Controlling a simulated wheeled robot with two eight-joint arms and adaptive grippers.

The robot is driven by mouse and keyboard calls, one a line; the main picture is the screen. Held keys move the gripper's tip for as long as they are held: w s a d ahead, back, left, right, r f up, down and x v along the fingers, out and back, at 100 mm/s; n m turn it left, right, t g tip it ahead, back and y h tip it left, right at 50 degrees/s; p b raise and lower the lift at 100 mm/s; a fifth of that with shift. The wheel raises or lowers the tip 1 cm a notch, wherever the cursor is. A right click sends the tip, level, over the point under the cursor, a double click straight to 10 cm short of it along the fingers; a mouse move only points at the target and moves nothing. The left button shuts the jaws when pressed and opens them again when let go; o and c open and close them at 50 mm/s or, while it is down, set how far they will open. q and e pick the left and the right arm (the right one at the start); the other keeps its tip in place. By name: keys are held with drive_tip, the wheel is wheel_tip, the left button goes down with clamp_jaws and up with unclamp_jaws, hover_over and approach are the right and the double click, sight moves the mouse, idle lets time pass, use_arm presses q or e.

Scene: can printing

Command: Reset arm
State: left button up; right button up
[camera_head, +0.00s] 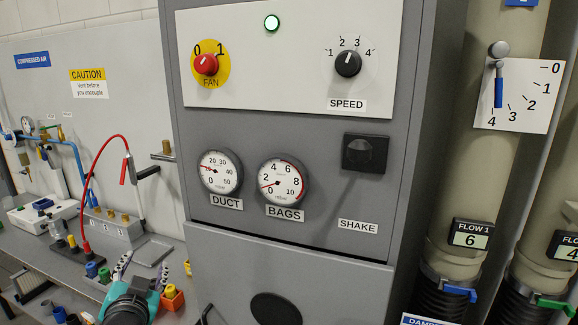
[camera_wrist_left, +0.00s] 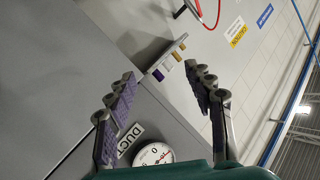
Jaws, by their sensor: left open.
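My left gripper (camera_head: 140,270) shows at the bottom left of the head view, in front of the bench and left of the grey control cabinet (camera_head: 285,130). In the left wrist view the left gripper (camera_wrist_left: 166,84) has its two fingers spread apart with nothing between them. Beyond the fingers lie the cabinet edge and a small fitting rack (camera_wrist_left: 166,64) on the wall. My right gripper is in neither view.
The cabinet carries a red fan knob (camera_head: 206,64), a speed knob (camera_head: 348,64), a duct gauge (camera_head: 220,172), a bags gauge (camera_head: 283,183) and a black shake switch (camera_head: 366,154). Ducts (camera_head: 470,190) stand right. The bench (camera_head: 60,268) at left holds hoses and fittings.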

use_arm(q)
drive_tip(key=s+d+f+g+h+b, duration=0.1)
drive_tip(key=s+d+f+g+b, duration=0.1)
drive_tip(key=f, duration=0.9)
drive_tip(key=s+d+f+n+g+h+b, duration=0.1)
drive_tip(key=s+d+f+g+h+b, duration=0.1)
drive_tip(key=s+d+f+b, duration=0.3)
drive_tip(key=s+d+f+n+g+h+b, duration=0.1)
drive_tip(key=s+d+f+g+b, duration=0.2)
drive_tip(key=s+f, duration=0.5)
wheel_tip(320, 180, down, 11)
drive_tip(key=d+g, duration=0.1)
drive_tip(key=d, duration=0.1)
drive_tip(key=shift+d+h, duration=0.3)
drive_tip(key=shift+h, duration=0.1)
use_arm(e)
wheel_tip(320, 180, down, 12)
